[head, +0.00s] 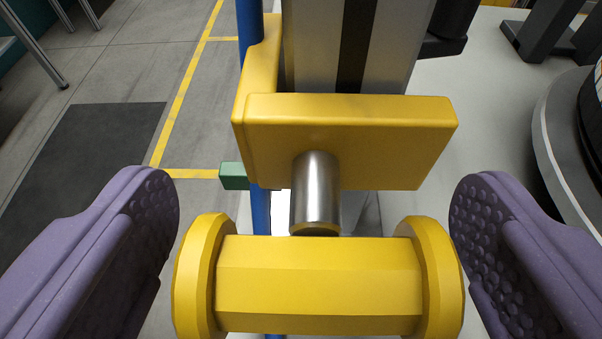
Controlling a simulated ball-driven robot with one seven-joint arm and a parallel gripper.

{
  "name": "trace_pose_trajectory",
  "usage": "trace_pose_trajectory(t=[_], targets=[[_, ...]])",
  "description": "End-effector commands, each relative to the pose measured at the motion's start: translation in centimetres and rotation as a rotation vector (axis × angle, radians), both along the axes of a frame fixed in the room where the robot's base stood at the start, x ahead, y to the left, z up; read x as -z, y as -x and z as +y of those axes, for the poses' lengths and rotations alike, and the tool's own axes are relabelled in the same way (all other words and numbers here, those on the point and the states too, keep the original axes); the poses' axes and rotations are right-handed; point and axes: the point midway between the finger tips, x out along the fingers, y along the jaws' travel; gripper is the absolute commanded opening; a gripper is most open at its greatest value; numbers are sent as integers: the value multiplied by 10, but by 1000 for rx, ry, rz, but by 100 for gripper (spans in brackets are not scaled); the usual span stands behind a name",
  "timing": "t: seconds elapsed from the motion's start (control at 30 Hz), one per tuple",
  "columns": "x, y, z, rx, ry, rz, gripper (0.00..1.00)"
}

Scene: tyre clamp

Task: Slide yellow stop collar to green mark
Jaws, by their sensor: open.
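The yellow stop collar (345,140) is a block around a grey metal column, with a side part reaching back to a blue rod on the left. A short steel pin (316,190) joins its front to a yellow faceted handle (320,285) with a flange at each end. The green mark (234,176) is a small block at the blue rod, seen just left of the collar's lower left corner. My gripper (315,225) is open, its two purple padded fingers on either side of the handle, with gaps between pads and handle. The handle hides what lies below it.
The grey column (305,50) rises behind the collar, with the blue rod (260,212) beside it. A round grey and black machine part (565,140) stands at the right. Grey floor with yellow lines and a dark mat (85,165) lies at the left.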

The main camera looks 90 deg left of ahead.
Motion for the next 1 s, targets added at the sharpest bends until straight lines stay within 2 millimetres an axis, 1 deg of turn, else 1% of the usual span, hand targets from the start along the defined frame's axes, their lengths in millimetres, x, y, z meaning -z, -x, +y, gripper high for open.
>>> trace_pose_trajectory(t=[0.2,0.27,0.3,0.37,0.4,0.47,0.5,0.53,0.6,0.67,0.8,0.9,1.0], targets=[[0,0,1,1,0,0,94],[-1,0,1,1,0,0,80],[-1,0,1,1,0,0,71],[-1,0,0,1,0,-1,57],[-1,0,0,1,0,-1,48],[-1,0,0,1,0,-1,34],[-1,0,0,1,0,-1,25],[-1,0,0,1,0,-1,18],[1,0,0,1,1,0,18],[8,0,0,2,1,2,18],[36,0,0,2,2,4,18],[52,-1,0,2,2,3,18],[59,0,0,0,1,1,18]])
